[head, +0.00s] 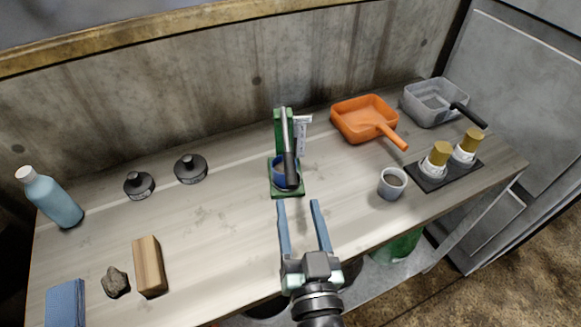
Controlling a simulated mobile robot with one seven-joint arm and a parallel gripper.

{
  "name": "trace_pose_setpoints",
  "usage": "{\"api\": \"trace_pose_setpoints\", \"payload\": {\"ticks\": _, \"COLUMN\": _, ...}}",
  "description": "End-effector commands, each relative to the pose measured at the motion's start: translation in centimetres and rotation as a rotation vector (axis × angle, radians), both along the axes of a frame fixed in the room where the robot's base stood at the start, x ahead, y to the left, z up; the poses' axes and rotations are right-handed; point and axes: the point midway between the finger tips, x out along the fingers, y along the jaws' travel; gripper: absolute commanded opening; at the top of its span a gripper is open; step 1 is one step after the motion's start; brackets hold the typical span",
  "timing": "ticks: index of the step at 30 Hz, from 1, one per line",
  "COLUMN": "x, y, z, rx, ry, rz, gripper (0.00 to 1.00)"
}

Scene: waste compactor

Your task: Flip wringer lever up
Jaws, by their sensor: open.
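The wringer stands near the middle of the bench, with a green base and back plate (281,123). Its lever (290,165) has a pale metal bar and a dark grip. The lever runs from the top of the back plate down over a blue part (278,168), with the dark grip at its lower end. My gripper (300,203) is open, its two blue fingers pointing at the wringer. In the picture the fingertips sit just below the green base and the dark grip. I see nothing between the fingers, and cannot tell their exact height above the bench.
To the right are an orange pan (362,118), a grey cup (392,183), a grey basin (436,102) and a dark tray (432,184) with two gold-topped pieces. To the left are two dark weights, a blue bottle (55,202) and a wooden block (149,264). A concrete wall stands behind.

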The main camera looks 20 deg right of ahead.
Motion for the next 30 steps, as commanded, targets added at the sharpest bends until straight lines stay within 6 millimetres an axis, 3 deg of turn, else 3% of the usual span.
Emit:
{"api": "trace_pose_setpoints", "payload": {"ticks": 15, "x": 7.9, "y": -2.0, "z": 0.1, "rx": 0.001, "ry": -0.001, "rz": 0.000, "gripper": 0.57}}
{"api": "trace_pose_setpoints", "payload": {"ticks": 21, "x": 9.1, "y": -2.3, "z": 0.0, "rx": 0.000, "ry": 0.001, "rz": 0.000, "gripper": 0.57}}
{"api": "trace_pose_setpoints", "payload": {"ticks": 30, "x": 9.3, "y": -2.3, "z": 0.0, "rx": 0.000, "ry": 0.001, "rz": 0.000, "gripper": 0.57}}
